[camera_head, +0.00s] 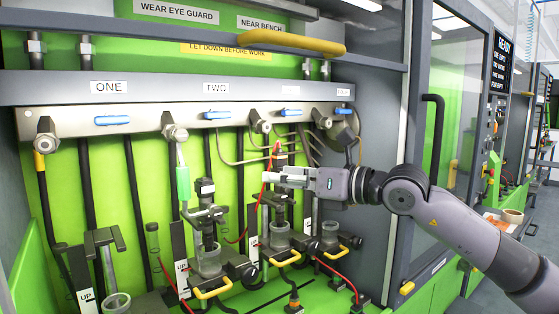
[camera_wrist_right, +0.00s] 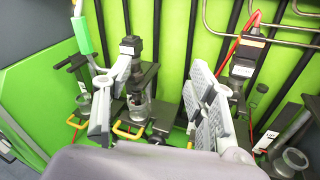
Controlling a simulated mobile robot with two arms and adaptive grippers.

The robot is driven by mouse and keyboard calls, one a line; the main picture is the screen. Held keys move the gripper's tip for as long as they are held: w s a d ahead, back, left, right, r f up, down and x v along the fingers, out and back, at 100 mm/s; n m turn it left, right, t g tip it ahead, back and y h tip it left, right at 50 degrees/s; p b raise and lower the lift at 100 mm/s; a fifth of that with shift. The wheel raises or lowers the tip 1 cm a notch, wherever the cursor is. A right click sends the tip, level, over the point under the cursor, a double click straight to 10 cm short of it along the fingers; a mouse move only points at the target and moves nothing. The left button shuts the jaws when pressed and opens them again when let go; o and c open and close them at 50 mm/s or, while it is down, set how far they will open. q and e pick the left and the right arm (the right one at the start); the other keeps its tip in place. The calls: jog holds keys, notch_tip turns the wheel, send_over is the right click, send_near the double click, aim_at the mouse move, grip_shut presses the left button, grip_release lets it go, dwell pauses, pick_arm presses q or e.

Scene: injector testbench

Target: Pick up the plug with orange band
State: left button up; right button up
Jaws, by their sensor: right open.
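My left gripper is in neither view.
Injector holders with yellow handles (camera_head: 213,288) line the lower bench. A red cable (camera_head: 340,273) runs among them. Above is a grey rail with blue valve levers (camera_head: 217,115). A yellow padded bar (camera_head: 290,40) crosses the top. A grey door frame (camera_head: 405,200) stands right.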

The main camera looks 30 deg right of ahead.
aim_at(282, 153)
jog(key=s+d+r+m+h, duration=0.15)
jog(key=d+r+h, duration=0.35)
jog(key=d, duration=0.5)
jog(key=shift+h, duration=0.4)
jog(key=p+x, duration=0.7)
jog(key=x, duration=0.4)
jog(key=shift+a+f, duration=0.1)
jog(key=shift+a, duration=0.1)
jog(key=shift+w+f+p, duration=0.15)
jog(key=shift+w+p, duration=0.05)
jog(key=shift+p, duration=0.1)
jog(key=p+x, duration=0.2)
jog(key=x, duration=0.1)
jog(key=p+x, duration=0.2)
jog(key=shift+w+r, duration=0.1)
jog(key=shift+r, duration=0.15)
jog(key=shift+w+f, duration=0.1)
jog(key=shift+t, duration=0.3)
jog(key=shift+c, duration=0.7)
grip_shut()
